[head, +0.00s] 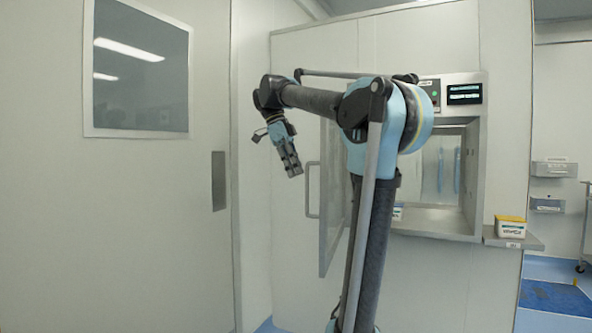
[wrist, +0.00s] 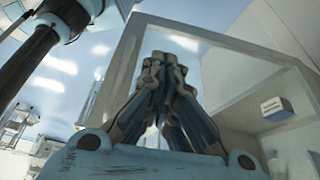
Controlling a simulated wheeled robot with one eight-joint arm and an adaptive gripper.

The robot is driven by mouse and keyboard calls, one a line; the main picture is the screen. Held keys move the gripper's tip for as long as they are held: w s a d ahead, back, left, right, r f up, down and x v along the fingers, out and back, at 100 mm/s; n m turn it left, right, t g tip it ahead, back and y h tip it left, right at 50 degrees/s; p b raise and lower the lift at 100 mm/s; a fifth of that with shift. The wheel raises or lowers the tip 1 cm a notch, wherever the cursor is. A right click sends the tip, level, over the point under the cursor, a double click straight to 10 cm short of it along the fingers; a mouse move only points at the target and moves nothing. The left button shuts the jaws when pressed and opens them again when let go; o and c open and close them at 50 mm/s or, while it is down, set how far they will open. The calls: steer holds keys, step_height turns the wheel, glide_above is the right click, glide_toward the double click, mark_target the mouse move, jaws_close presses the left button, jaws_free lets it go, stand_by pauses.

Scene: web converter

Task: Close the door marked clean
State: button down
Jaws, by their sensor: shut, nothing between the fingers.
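A glazed, metal-framed hatch door (head: 327,245) stands swung open on the left of a wall pass-through hatch (head: 438,221). Its bar handle (head: 311,189) is on the left side of the door. My arm hides part of the door and the hatch opening. I cannot read a "clean" marking on it. My gripper (head: 292,171) hangs beside the door's outer edge, left of the handle and a little above its middle, pointing down. I see no contact with the door. In the wrist view the fingers of my gripper (wrist: 164,62) are together with nothing between them.
A large closed door (head: 140,225) with a window (head: 138,72) fills the left. A control panel with a display (head: 464,93) is above the hatch.

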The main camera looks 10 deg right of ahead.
mark_target(308, 188)
steer(key=d+f, duration=0.1)
steer(key=f, duration=0.1)
steer(key=s+d+f, duration=0.1)
steer(key=f, duration=0.1)
steer(key=s+d+f, duration=0.1)
steer(key=d+f, duration=0.1)
steer(key=shift+d+f, duration=0.1)
steer(key=shift+s+d, duration=0.4)
steer(key=shift+d, duration=0.45)
